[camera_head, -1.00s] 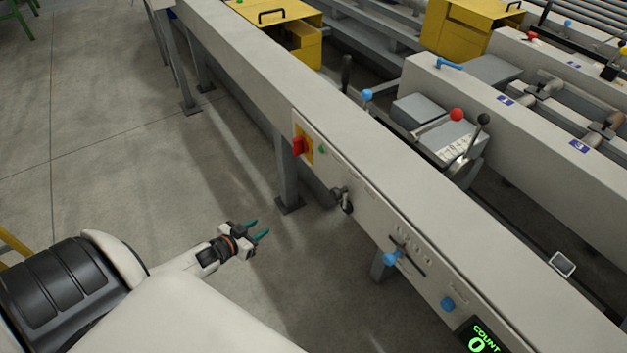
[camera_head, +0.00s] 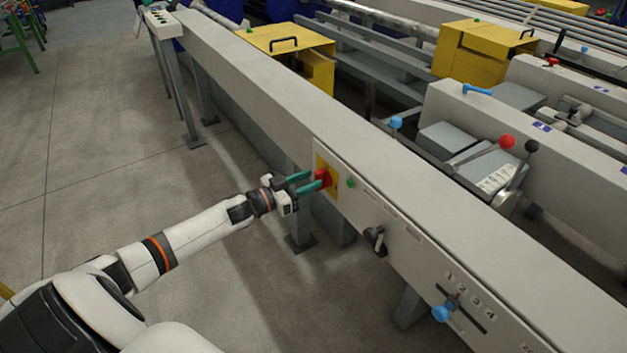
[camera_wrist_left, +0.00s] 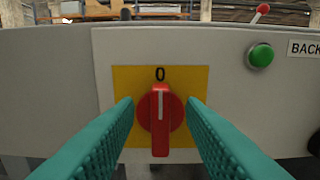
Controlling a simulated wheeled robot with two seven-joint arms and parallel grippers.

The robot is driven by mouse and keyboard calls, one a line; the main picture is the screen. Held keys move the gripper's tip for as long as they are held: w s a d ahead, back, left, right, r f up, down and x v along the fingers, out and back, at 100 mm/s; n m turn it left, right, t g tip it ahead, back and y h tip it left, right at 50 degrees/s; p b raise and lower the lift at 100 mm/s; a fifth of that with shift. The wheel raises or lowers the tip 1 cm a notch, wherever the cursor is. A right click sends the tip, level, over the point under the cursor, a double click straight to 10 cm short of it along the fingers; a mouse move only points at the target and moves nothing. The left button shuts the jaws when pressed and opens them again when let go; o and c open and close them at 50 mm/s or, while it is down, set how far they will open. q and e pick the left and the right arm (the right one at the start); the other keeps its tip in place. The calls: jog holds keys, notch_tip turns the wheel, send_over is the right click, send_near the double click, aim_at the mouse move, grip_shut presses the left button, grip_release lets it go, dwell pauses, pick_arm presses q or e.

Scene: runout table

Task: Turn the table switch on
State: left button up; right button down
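The table switch is a red rotary knob (camera_wrist_left: 160,118) on a yellow plate (camera_wrist_left: 190,80), set in the front panel of the long grey table. Its white mark points straight up to the "0". In the head view the red knob (camera_head: 322,177) sits at the left end of the control panel. My left gripper (camera_head: 308,182) is open in front of the knob. In the left wrist view its teal fingers (camera_wrist_left: 160,128) stand on either side of the knob, with a gap showing at each side near the tips. My right gripper is not in view.
A green button (camera_wrist_left: 260,55) is right of the switch. Farther along the panel are a black-handled knob (camera_head: 376,240) and a blue lever knob (camera_head: 442,312). The grey table beam (camera_head: 240,95) runs behind the switch.

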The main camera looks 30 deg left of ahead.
pick_arm(q)
jog(key=shift+x, duration=1.1)
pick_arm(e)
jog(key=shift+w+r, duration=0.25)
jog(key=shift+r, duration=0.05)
pick_arm(q)
grip_shut()
